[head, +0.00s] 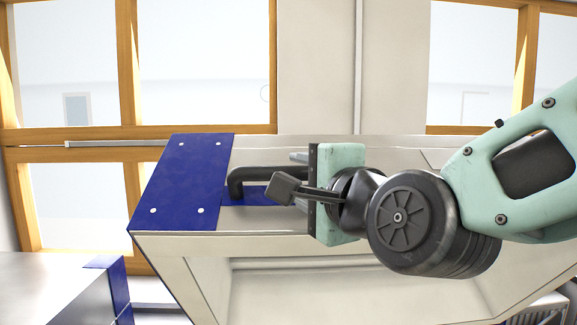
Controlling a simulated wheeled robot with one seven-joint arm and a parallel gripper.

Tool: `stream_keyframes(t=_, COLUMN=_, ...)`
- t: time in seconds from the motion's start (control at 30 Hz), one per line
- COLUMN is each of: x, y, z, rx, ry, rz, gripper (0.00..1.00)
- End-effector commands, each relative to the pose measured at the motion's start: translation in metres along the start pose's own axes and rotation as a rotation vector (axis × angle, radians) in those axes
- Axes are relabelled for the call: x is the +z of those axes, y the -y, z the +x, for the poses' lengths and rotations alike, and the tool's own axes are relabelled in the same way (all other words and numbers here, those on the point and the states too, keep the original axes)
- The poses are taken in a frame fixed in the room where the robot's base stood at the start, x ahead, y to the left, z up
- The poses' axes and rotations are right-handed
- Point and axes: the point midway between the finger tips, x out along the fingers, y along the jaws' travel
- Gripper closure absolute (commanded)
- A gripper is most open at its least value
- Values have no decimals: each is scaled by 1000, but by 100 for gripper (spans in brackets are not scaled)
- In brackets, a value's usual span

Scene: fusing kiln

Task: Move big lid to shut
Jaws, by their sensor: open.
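The big lid (265,240) stands raised in the middle of the head view. It is pale, with a blue plate (185,180) on its left end and a hollow, light inner side facing me below. A black bar handle (238,182) sticks out from its face beside the blue plate. My gripper (287,174) is open at the handle, with its fingers pointing left. One dark finger is in front of the handle, and the other shows only partly behind it. I cannot tell whether they touch the handle. The handle's right part is hidden by my gripper.
A metal box with a blue edge (105,268) stands at the lower left, below the lid. Wood-framed windows (205,60) and a pale wall (318,60) are behind. A dark slatted part shows at the lower right.

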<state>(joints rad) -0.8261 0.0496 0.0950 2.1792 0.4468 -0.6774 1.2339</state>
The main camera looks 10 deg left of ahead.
Motion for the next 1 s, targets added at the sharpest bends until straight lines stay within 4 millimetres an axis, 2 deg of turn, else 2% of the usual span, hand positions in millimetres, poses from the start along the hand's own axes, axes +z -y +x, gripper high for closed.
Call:
stream_keyframes(t=0.1, x=0, y=3, z=23, rx=2, ry=0, rz=-1, gripper=55)
stream_keyframes(t=0.3, x=0, y=2, z=48, rx=1, ry=0, rz=-1, gripper=55)
stream_keyframes(t=0.5, x=0, y=1, z=57, rx=0, ry=1, rz=-1, gripper=55)
stream_keyframes(t=0.73, x=0, y=0, z=57, rx=0, ry=0, rz=-1, gripper=55)
stream_keyframes(t=0.77, x=0, y=0, z=57, rx=0, ry=0, rz=-1, gripper=58)
stream_keyframes(t=0.9, x=0, y=0, z=57, rx=0, ry=0, rz=-1, gripper=97)
stream_keyframes(t=0.93, x=0, y=0, z=57, rx=0, ry=0, rz=-1, gripper=100)
stream_keyframes(t=1.0, x=0, y=0, z=57, rx=0, ry=0, rz=-1, gripper=100)
